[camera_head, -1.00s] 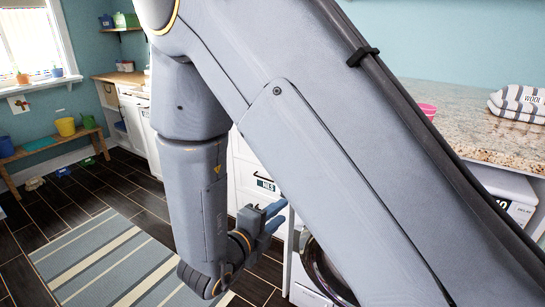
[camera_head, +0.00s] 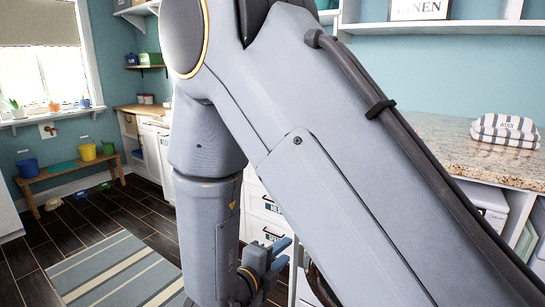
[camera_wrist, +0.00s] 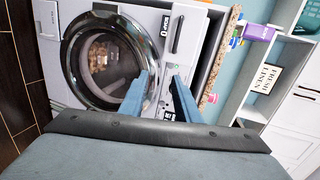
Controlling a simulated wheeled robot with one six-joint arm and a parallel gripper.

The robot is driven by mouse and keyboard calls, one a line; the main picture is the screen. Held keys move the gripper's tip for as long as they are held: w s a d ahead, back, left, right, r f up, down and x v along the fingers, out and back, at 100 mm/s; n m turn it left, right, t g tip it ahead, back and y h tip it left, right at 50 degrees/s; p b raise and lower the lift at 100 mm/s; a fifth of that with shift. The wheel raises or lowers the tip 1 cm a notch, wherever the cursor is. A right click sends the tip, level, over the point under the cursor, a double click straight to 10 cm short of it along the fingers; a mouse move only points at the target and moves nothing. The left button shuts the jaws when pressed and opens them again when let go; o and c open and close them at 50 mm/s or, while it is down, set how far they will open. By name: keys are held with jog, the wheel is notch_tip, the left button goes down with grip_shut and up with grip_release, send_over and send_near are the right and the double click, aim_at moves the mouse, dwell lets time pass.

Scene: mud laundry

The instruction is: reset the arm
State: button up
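My grey arm fills the middle of the head view, with its upper link running to the lower right and its forearm hanging down. My gripper (camera_head: 287,251) is at the lower middle of that view, in front of the white cabinets. Its two blue fingers also show in the wrist view (camera_wrist: 163,76). They stand apart with nothing between them, so it is open and empty. The wrist view faces a front-loading washer (camera_wrist: 104,66) with a round door, seen sideways. The lower end of my wrist is cut off in the head view.
A granite counter (camera_head: 440,150) with folded striped towels (camera_head: 506,128) is at the right. A wooden bench (camera_head: 70,168) with pots stands at the far left. A striped rug (camera_head: 115,270) lies on the dark floor. Shelves with a LINEN sign (camera_head: 419,9) are above.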

jog(key=w+d+f+n+g+y, duration=0.2)
jog(key=w+n+g+y, duration=0.15)
jog(key=n+y, duration=0.35)
jog(key=s+d+r+n+g+y, duration=0.1)
jog(key=s+d+r+n+g, duration=0.1)
jog(key=s+d+n+g, duration=0.6)
jog(key=s+d+n, duration=0.7)
jog(key=s+n, duration=0.2)
jog(key=s, duration=0.2)
jog(key=shift+d+r+g, duration=0.15)
jog(key=shift+r+g, duration=0.1)
jog(key=shift+g, duration=0.1)
jog(key=shift+w, duration=0.1)
